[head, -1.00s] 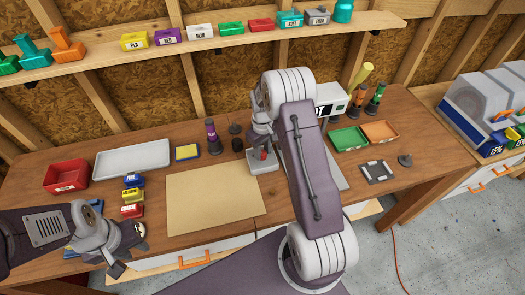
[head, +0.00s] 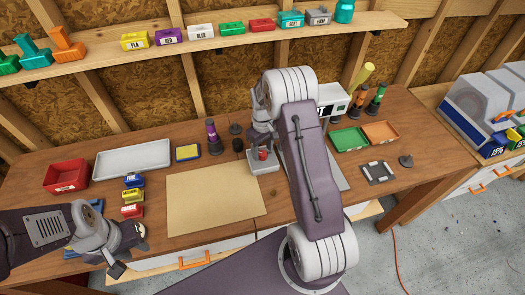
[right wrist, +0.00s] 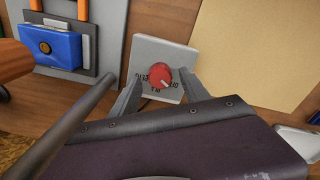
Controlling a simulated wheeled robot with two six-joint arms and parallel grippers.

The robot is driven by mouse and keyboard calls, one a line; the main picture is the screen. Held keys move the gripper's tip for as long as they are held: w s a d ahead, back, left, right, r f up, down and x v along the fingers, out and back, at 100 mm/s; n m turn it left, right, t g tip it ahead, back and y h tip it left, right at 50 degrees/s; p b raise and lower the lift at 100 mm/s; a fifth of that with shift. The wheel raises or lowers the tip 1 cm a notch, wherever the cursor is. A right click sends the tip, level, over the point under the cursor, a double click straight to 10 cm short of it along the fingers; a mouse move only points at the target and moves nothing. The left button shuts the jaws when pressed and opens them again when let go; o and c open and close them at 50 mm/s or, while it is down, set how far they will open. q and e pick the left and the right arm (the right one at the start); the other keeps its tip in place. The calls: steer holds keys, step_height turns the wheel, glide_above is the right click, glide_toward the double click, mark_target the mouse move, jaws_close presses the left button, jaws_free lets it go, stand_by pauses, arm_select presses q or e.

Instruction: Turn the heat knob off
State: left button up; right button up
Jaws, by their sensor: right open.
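The red heat knob (head: 263,154) stands on a light grey control box (head: 264,168) beside the tan mat. My right gripper (right wrist: 160,80) is open, with one finger on each side of the knob in the picture; contact with the knob is not visible. My right arm hides part of the area behind the knob in the head view. My left gripper (head: 127,254) hangs near the bench's front left, away from the knob; its jaw opening is unclear.
The tan mat (head: 215,195) lies left of the knob. A blue block (right wrist: 58,47) on a grey plate is near it in the right wrist view. Green (head: 348,140) and orange trays (head: 380,132) lie right; a red bin (head: 66,175) and white tray (head: 132,158) lie left.

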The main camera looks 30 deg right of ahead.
mark_target(263, 153)
step_height(263, 153, up, 8)
steer(key=b, duration=0.1)
steer(key=shift+r, duration=0.1)
stand_by(0.3)
